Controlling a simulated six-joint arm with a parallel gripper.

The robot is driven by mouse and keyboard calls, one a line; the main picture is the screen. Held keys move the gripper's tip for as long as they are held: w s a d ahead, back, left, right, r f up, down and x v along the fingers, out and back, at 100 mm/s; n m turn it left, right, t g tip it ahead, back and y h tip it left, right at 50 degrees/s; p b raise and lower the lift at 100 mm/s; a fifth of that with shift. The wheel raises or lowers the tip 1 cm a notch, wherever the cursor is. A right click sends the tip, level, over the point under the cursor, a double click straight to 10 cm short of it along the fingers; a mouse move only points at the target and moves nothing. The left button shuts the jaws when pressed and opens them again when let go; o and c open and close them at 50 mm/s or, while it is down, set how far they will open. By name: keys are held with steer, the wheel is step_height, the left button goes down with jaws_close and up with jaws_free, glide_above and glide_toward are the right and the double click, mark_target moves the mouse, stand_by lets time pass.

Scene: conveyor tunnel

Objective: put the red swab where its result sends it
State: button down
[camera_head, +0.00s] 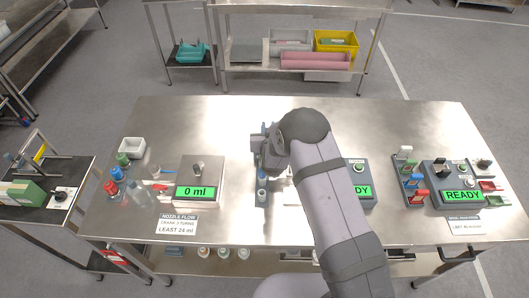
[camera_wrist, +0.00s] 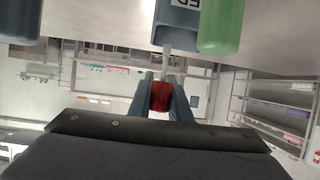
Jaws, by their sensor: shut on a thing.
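The red swab (camera_wrist: 161,97) shows in the wrist view, its red grip between the two fingers of my gripper (camera_wrist: 163,88), which is shut on it. Its thin pale stem runs up to a blue-grey block (camera_wrist: 178,28) with a partly cut-off label; I cannot tell whether the tip is inside it. In the head view my gripper (camera_head: 268,152) is over the middle of the table, by a narrow blue rack (camera_head: 261,190). My arm hides the swab there and part of a device with a green screen (camera_head: 363,192).
On the steel table (camera_head: 235,130), a "0 ml" device (camera_head: 197,190) stands left and a "READY" device (camera_head: 463,196) right. Coloured bottles and a white box (camera_head: 131,147) are at far left. The back strip is clear.

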steer(key=c, duration=1.6)
jaws_free()
steer(key=shift+o, duration=0.2)
steer(key=shift+s, duration=0.15)
steer(key=b+v, duration=0.3)
steer(key=v, duration=0.4)
steer(key=shift+s+d+r+g, duration=0.15)
steer(key=shift+s+d+g, duration=0.1)
steer(key=shift+s+g, duration=0.05)
steer(key=s+d+r+g, duration=0.1)
steer(key=s+d+g, duration=0.3)
steer(key=s, duration=0.7)
steer(key=s+d+r+g, duration=0.1)
steer(key=s+d+g, duration=0.3)
steer(key=s, duration=0.7)
steer(key=s+d+r+g+b, duration=0.1)
steer(key=s+d+g, duration=0.3)
steer(key=s, duration=0.7)
steer(key=shift+s+d+m+g+h, duration=0.3)
steer(key=shift+d+g+h, duration=0.1)
steer(key=shift+d, duration=0.65)
